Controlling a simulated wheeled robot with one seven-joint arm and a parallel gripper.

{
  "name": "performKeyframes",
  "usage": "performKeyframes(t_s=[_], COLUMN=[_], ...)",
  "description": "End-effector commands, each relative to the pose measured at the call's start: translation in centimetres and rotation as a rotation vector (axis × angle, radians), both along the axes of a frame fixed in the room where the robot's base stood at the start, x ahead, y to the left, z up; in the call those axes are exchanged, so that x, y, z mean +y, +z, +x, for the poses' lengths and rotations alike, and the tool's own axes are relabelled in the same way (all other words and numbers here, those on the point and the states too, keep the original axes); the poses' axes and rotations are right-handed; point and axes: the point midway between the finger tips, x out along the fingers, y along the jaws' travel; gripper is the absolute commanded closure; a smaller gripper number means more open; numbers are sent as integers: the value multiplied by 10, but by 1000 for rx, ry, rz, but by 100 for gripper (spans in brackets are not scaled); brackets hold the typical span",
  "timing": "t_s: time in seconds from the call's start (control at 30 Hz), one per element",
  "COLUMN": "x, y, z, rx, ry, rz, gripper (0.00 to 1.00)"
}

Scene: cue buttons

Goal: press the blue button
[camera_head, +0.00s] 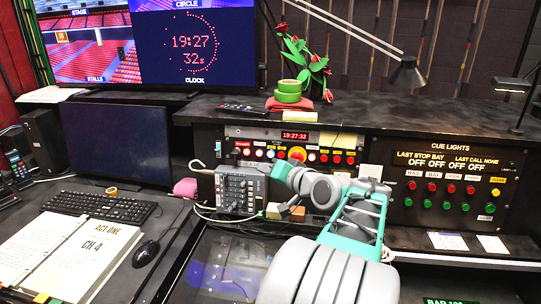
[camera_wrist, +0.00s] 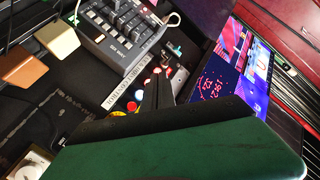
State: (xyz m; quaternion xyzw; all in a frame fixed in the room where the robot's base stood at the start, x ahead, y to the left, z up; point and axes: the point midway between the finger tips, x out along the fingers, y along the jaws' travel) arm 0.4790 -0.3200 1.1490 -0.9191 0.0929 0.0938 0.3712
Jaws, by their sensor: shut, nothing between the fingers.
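The button panel (camera_head: 290,137) stands at the back of the desk, with a row of small coloured buttons. A small blue button (camera_head: 270,154) is in that row, left of a large yellow and red button (camera_head: 297,154). My gripper (camera_head: 281,170) is just below this row in the head view. Its fingers are too small there to tell whether they touch anything. In the wrist view my dark fingers (camera_wrist: 158,80) are together and empty, over the row of buttons.
A grey mixer (camera_head: 241,190) stands left of my gripper, and small wooden blocks (camera_head: 297,214) lie below it. The cue lights panel (camera_head: 450,185), with red and green buttons, is to the right. A lamp (camera_head: 408,75) hangs above the shelf. Cables lie around the mixer.

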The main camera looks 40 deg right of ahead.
Motion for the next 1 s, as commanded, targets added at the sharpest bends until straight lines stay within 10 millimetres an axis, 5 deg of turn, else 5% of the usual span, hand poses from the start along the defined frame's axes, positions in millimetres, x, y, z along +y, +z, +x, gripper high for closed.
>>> performKeyframes(t_s=[0.37,1.0], x=[-7,-67], y=[-1,-13], z=[6,53], rx=[4,5], ry=[2,2], rz=[0,-2], gripper=[100,100])
